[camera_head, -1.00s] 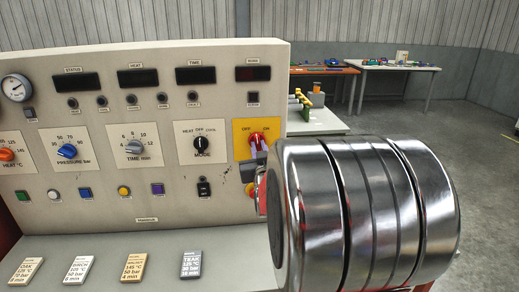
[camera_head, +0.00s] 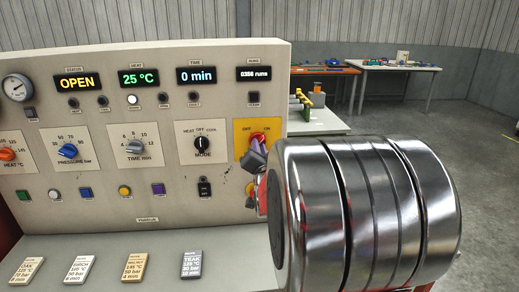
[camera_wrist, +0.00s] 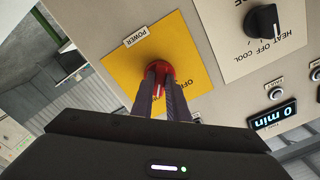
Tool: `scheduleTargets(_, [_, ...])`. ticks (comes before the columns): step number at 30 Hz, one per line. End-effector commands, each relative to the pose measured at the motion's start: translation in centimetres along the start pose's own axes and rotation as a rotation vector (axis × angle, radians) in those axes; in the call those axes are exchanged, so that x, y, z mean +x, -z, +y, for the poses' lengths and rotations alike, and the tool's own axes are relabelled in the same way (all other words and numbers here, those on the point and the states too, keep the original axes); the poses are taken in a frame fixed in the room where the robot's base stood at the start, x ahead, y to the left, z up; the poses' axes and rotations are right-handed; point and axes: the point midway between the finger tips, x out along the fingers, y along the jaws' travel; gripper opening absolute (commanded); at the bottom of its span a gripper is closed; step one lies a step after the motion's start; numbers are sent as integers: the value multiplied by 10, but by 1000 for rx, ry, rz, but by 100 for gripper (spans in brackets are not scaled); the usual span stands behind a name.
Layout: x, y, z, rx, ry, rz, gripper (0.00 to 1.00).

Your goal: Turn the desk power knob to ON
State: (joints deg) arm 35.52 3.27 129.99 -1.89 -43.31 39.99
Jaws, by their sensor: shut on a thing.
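The red power knob (camera_head: 259,139) sits on a yellow plate (camera_head: 241,131) marked OFF and ON, at the right end of the control panel. In the wrist view the knob (camera_wrist: 160,70) is between the two dark fingertips of my gripper (camera_wrist: 161,78), which is shut on it. In the head view my gripper (camera_head: 256,155) shows only in part, at the knob's lower side; my shiny arm hides the rest. The knob's pointer is mostly covered, so I cannot tell its exact angle. The displays are lit: OPEN (camera_head: 77,83), 25 °C (camera_head: 138,78), 0 min (camera_head: 196,75).
The black mode knob (camera_head: 202,143) is left of the yellow plate, with a small black switch (camera_head: 204,187) below it. Several labelled cards (camera_head: 134,266) lie on the ledge. A far table (camera_head: 398,67) stands behind with open floor in front.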

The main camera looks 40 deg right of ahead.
Motion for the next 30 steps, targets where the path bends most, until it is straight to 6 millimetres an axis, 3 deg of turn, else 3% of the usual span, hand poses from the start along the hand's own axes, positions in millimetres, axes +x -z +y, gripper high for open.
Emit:
scheduleTargets(16, [0,0,2,42,-4,0,0])
scheduleTargets(17, [0,0,2,42,-4,0,15])
scheduleTargets(21, [0,0,2,41,-4,1,24])
scheduleTargets(25, [0,0,2,40,-3,1,33])
scheduleTargets(30, [0,1,1,40,-2,1,33])
